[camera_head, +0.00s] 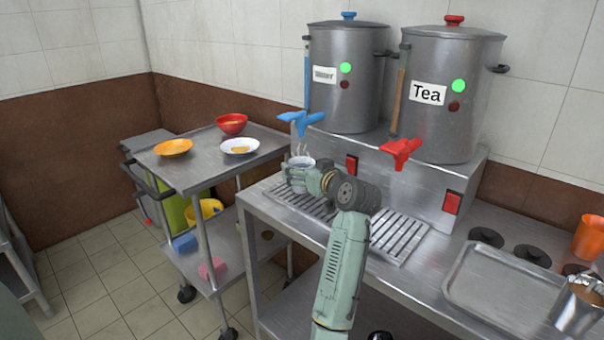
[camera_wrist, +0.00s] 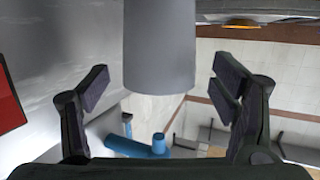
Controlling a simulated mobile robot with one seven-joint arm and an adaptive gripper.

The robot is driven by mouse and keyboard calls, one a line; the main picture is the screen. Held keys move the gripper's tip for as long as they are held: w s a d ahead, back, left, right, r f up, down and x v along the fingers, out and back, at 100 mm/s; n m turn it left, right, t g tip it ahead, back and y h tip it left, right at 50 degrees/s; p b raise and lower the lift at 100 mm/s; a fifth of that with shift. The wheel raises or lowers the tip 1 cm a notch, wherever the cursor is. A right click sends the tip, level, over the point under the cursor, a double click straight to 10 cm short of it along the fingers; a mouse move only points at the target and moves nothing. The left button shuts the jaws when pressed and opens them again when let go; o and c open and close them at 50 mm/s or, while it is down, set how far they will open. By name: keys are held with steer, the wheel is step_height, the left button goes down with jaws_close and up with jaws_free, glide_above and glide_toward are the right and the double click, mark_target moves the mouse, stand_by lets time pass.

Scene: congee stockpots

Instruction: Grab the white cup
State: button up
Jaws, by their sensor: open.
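The white cup (camera_head: 301,164) stands upright on the slatted drip tray below the blue tap (camera_head: 301,120), with steam rising above it. In the wrist view the cup (camera_wrist: 160,45) looks pale grey and fills the upper middle. My gripper (camera_head: 308,182) is level with the cup in the head view and partly hides it. In the wrist view my gripper's two fingers (camera_wrist: 163,80) are spread, one on each side of the cup, with a visible gap on both sides. The blue tap also shows low in the wrist view (camera_wrist: 150,147).
Two steel stockpots (camera_head: 345,80) stand behind on a raised steel box; one is labelled Tea (camera_head: 428,94) and has a red tap (camera_head: 401,150). A cart (camera_head: 200,170) with bowls is at left. A steel tray (camera_head: 500,285) and orange cup (camera_head: 588,238) are at right.

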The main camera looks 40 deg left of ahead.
mark_target(305, 163)
steer(key=shift+x, duration=1.25)
steer(key=shift+c, duration=0.5)
steer(key=c, duration=1.3)
steer(key=shift+r, duration=0.2)
